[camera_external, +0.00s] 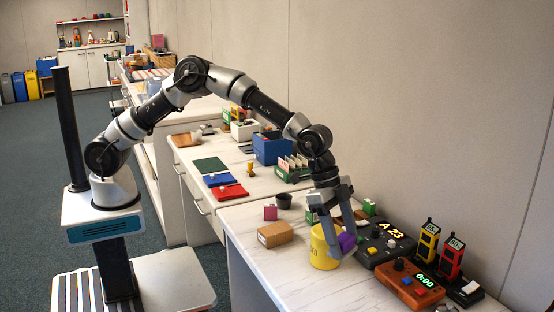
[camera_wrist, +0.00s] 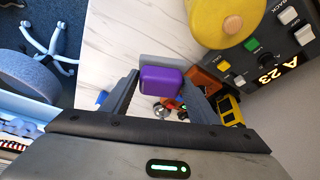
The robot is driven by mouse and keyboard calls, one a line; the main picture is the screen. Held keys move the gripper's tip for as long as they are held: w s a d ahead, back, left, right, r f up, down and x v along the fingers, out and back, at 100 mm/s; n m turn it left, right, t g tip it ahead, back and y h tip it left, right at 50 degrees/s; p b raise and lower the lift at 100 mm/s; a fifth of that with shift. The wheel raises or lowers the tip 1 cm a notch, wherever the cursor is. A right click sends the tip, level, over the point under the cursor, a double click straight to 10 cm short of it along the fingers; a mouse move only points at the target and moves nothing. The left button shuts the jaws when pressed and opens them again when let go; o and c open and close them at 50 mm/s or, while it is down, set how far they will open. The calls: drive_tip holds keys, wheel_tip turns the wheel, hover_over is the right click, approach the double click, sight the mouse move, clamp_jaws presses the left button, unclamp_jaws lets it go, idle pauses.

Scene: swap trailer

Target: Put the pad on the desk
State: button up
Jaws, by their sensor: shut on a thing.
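My gripper (camera_external: 345,232) is shut on a purple, rounded block that looks like the pad (camera_external: 347,242). The pad also shows in the wrist view (camera_wrist: 161,80), between the fingertips. In the external view it is beside the yellow tub (camera_external: 323,250), above the white marble-topped desk (camera_external: 320,288). I cannot tell how high it is above the top. The desk top also shows in the wrist view (camera_wrist: 150,35).
A dark A 23 device (camera_external: 384,243), an orange timer (camera_external: 409,285) and yellow and red handheld units crowd the right. A cardboard box (camera_external: 275,234), dark cup (camera_external: 284,201) and pink block (camera_external: 270,213) stand left. The near desk top is clear.

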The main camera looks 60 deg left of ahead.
drive_tip(key=shift+s+d+f, duration=0.2)
drive_tip(key=shift+d+f, duration=0.15)
drive_tip(key=shift+d, duration=0.15)
drive_tip(key=shift+s+d+f, duration=0.1)
drive_tip(key=shift+f, duration=0.3)
wheel_tip(320, 180, down, 9)
drive_tip(key=shift+b, duration=0.85)
drive_tip(key=shift+f, duration=0.2)
drive_tip(key=o, duration=1)
drive_tip(key=shift+o, duration=0.2)
